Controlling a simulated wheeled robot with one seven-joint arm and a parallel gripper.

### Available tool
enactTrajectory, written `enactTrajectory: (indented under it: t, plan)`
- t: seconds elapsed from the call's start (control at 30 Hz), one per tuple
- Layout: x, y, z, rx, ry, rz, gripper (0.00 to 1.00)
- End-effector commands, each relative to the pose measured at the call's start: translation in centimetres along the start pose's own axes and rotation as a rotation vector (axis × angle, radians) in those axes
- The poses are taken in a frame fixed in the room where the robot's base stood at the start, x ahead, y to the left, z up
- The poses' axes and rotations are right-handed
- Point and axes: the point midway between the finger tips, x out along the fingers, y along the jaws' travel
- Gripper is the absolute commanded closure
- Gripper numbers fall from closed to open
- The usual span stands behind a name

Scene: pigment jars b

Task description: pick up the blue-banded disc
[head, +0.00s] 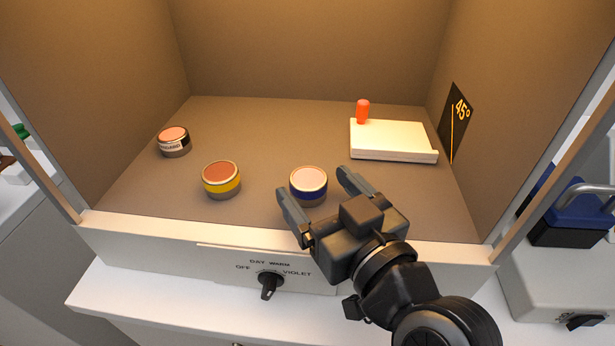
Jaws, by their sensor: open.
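The blue-banded disc (308,185) is a short round jar with a pale pink top and a dark blue band. It stands upright on the grey-brown booth floor, near the front edge. My gripper (317,190) is open, reaching in over the front edge from the lower right. Its two fingers point up and left in the picture, one left of the disc's front side and one to its right. The disc appears at or between the fingertips. I cannot tell whether either finger touches it or how high the fingers are.
A yellow-banded jar (221,180) stands left of the blue one, and a white-and-black-banded jar (174,142) farther left. A white slab (393,140) lies at the right, with an orange-red piece (363,111) at its back left corner. Booth walls enclose both sides; the back floor is clear.

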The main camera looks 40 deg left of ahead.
Motion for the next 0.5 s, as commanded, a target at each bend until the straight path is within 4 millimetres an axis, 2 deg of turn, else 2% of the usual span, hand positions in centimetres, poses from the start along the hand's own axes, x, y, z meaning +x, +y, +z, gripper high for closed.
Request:
enactTrajectory:
  t: [0.1,0.2,0.43,0.5]
  plan:
    - [1.5,0.0,-0.1,-0.001,-0.001,-0.001,0.16]
    - [2.0,0.0,0.0,0.000,-0.001,0.000,0.16]
    - [2.1,0.0,0.1,-0.001,-0.001,0.001,0.16]
    - [2.1,0.0,0.0,-0.001,-0.001,0.001,0.23]
